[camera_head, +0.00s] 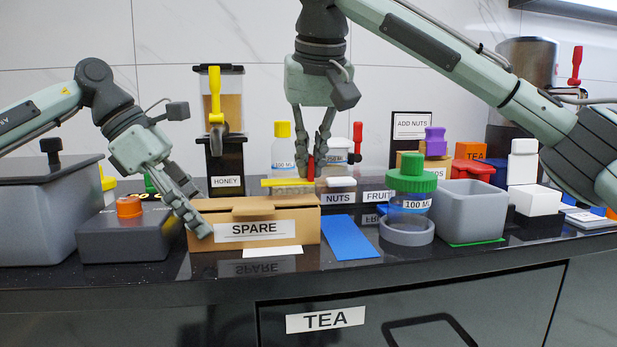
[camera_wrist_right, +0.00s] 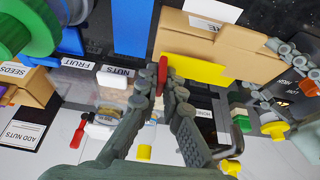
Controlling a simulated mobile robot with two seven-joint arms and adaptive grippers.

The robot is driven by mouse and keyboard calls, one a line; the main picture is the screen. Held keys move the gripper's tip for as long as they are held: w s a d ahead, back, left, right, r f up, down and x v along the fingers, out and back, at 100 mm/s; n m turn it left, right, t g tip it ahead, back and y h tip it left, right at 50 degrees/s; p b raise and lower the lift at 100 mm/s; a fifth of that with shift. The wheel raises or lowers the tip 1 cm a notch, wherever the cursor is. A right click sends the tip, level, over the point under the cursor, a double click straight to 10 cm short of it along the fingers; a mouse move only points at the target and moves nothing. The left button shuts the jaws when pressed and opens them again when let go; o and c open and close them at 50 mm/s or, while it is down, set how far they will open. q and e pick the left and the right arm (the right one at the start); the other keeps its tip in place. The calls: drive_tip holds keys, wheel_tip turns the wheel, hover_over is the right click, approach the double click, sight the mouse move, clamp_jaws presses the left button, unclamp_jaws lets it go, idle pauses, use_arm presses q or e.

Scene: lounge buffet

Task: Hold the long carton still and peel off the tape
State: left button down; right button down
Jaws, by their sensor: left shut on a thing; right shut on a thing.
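The long carton (camera_head: 300,222), tan and labelled SPARE, lies on the dark counter left of centre; it also shows in the right wrist view (camera_wrist_right: 228,52). My left gripper (camera_head: 198,222) is shut on the carton's left end. The yellow tape (camera_head: 287,182) shows as a strip along the carton's upper back edge, and in the right wrist view (camera_wrist_right: 200,68) it runs along the carton's side. A red tab (camera_head: 311,170) stands at the tape's right end. My right gripper (camera_head: 318,150) is shut on this red tab, also seen in the right wrist view (camera_wrist_right: 162,75).
A blue strip (camera_head: 348,238), a green-lidded jar (camera_head: 410,190) and a grey bin (camera_head: 468,208) are to the right. Honey dispenser (camera_head: 225,165) and jars stand behind.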

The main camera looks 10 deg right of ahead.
use_arm(q)
drive_tip(key=shift+f, duration=0.35)
use_arm(e)
drive_tip(key=shift+r, duration=4.6)
drive_tip(key=shift+r, duration=0.25)
drive_tip(key=shift+r, duration=0.8)
wheel_tip(320, 180, up, 5)
